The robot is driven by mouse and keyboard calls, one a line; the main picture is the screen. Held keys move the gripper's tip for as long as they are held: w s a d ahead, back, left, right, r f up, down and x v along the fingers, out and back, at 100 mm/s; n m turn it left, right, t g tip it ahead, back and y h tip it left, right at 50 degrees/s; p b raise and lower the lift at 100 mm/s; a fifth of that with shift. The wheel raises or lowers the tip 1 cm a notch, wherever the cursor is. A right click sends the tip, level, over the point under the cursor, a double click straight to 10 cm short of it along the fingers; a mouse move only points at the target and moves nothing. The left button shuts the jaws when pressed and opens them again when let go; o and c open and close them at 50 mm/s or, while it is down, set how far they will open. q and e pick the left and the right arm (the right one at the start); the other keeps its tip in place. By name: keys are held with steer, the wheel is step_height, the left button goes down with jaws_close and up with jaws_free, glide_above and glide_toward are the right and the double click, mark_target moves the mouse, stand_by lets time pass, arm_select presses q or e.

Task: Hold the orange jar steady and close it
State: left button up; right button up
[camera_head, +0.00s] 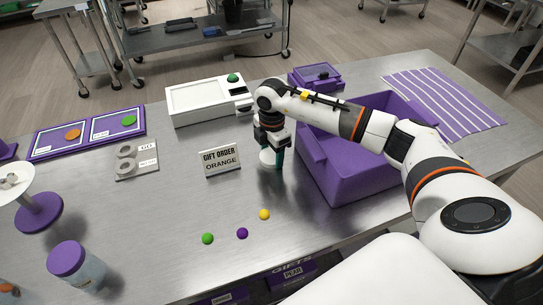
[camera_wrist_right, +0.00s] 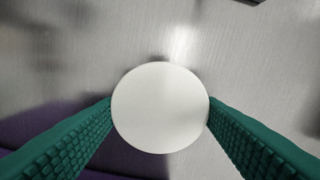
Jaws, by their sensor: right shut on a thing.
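My right gripper (camera_head: 271,160) points down at the middle of the table, left of the purple bin. Its green fingers are shut on a white round piece (camera_head: 267,158), one finger on each side. In the right wrist view this piece (camera_wrist_right: 160,108) shows as a plain pale disc between the fingers (camera_wrist_right: 160,112). Whether it is a lid or a whole jar I cannot tell. No jar is clearly orange. A clear jar with a purple lid (camera_head: 67,258) stands at the front left. My left gripper is not in view.
A gift order sign (camera_head: 222,160) reading ORANGE stands left of my right gripper. Green (camera_head: 207,238), purple (camera_head: 242,233) and yellow (camera_head: 264,214) balls lie in front. A purple bin (camera_head: 345,165) is at right, a white machine (camera_head: 205,100) behind. The front middle is mostly clear.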

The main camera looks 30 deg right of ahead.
mark_target(272, 155)
step_height(272, 155, up, 10)
steer(key=shift+b, duration=0.4)
stand_by(0.4)
